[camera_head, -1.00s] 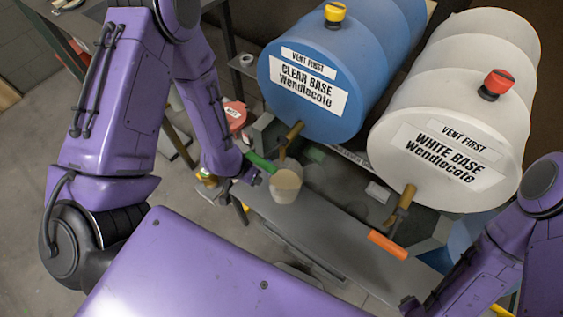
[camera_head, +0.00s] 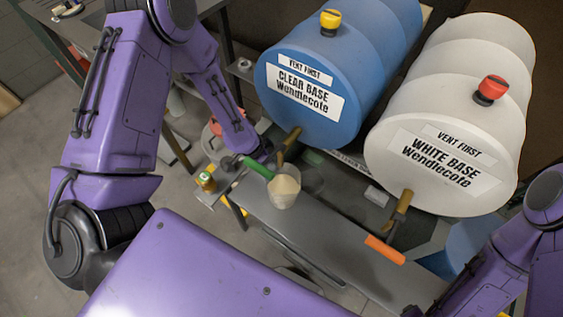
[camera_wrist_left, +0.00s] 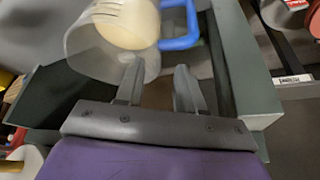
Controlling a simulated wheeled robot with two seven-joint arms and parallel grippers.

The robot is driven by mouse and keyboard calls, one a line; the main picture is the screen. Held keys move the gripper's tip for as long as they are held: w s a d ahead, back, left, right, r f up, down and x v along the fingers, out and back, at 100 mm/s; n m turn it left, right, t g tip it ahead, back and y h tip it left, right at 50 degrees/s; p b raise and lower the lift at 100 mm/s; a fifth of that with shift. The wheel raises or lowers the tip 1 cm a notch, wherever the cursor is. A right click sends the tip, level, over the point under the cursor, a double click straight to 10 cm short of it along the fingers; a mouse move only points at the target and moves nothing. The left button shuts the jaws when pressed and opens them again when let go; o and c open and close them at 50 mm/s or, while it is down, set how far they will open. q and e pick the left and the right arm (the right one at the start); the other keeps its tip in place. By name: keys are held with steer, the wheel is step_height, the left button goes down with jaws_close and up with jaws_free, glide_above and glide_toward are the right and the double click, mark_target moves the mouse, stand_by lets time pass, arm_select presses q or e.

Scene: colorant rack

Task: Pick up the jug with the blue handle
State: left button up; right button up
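The jug (camera_head: 284,192) is a translucent cup with pale cream contents, standing on the grey bench under the blue drum's tap. In the left wrist view the jug (camera_wrist_left: 90,55) is at the upper left, and its blue handle (camera_wrist_left: 182,42) shows to the right of it. The handle is not distinguishable in the head view. My left gripper (camera_wrist_left: 160,68) is open and empty, its two fingers apart just below the jug and handle in that view. In the head view its fingers are hidden around the tap. My right arm is at the lower right; its gripper is barely visible at the bottom edge.
A blue drum (camera_head: 335,70) and a white drum (camera_head: 455,110) lie above the bench (camera_head: 330,240). A green tap lever (camera_head: 258,168) is beside the jug, and an orange lever (camera_head: 384,250) hangs farther right. A small can (camera_head: 206,182) stands left of the jug.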

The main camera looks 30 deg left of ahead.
arm_select(q)
steer(key=x, duration=0.4)
steer(key=shift+s, duration=0.1)
jaws_close()
stand_by(1.2)
